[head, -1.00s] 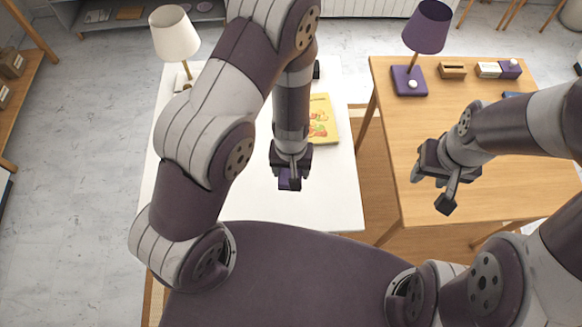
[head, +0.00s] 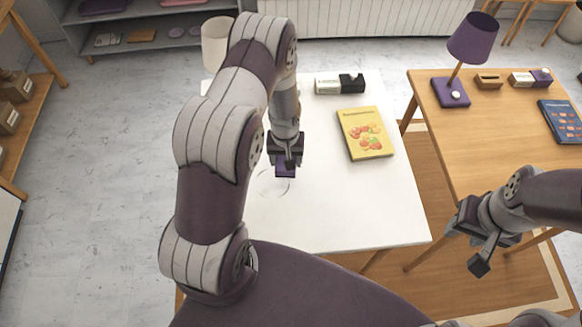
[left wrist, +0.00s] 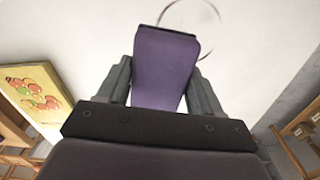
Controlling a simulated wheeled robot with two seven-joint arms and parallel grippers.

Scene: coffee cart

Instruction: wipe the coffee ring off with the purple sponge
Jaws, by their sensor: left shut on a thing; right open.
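The coffee ring (head: 272,183) is a faint thin brown circle on the white table (head: 330,215). In the left wrist view the ring (left wrist: 217,15) shows at the top, partly hidden behind the sponge. My left gripper (head: 286,160) is shut on the purple sponge (head: 285,171), beside the ring's upper right edge in the head view. The sponge (left wrist: 163,68) sits between both fingers in the left wrist view. I cannot tell whether it touches the table. My right gripper (head: 474,243) is open and empty, low at the right, in front of the wooden table.
A yellow book (head: 364,134) lies right of my left gripper, with a black and white holder (head: 340,84) behind it. A white lamp (head: 216,42) stands at the back left. The wooden table (head: 500,130) bears a purple lamp (head: 473,38). The white table's front is clear.

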